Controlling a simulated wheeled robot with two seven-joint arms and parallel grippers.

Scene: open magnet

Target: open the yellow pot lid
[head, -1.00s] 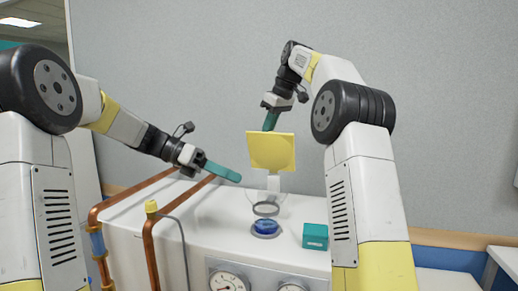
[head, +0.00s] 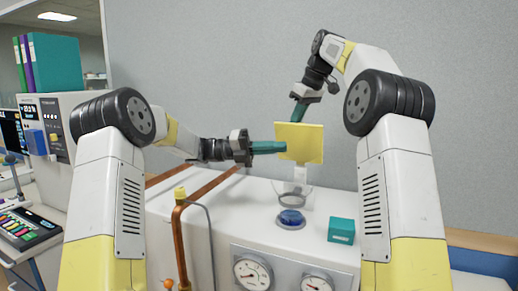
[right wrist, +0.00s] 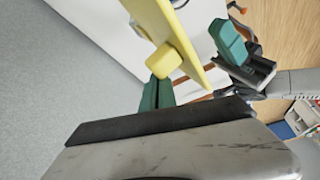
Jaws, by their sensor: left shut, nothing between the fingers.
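The yellow lid (head: 300,142) stands upright above a clear pot (head: 303,196) on the white cabinet top. A pale piece (head: 300,173) shows below the lid. My left gripper (head: 285,147) is shut and empty, its teal tips at the lid's left edge; touching cannot be told. My right gripper (head: 297,118) points down behind the lid's upper edge. In the right wrist view the lid (right wrist: 170,30) has a yellow knob (right wrist: 166,60), and the right gripper's teal fingers (right wrist: 157,90) reach it. Whether they grip it is unclear. The left gripper (right wrist: 230,42) shows beyond the lid.
A blue knob (head: 291,217) sits in front of the pot, and a teal box (head: 341,230) stands to its right. Copper pipes (head: 178,240) rise at the cabinet's left. Gauges (head: 252,272) are on its front. A grey wall (head: 230,60) stands behind.

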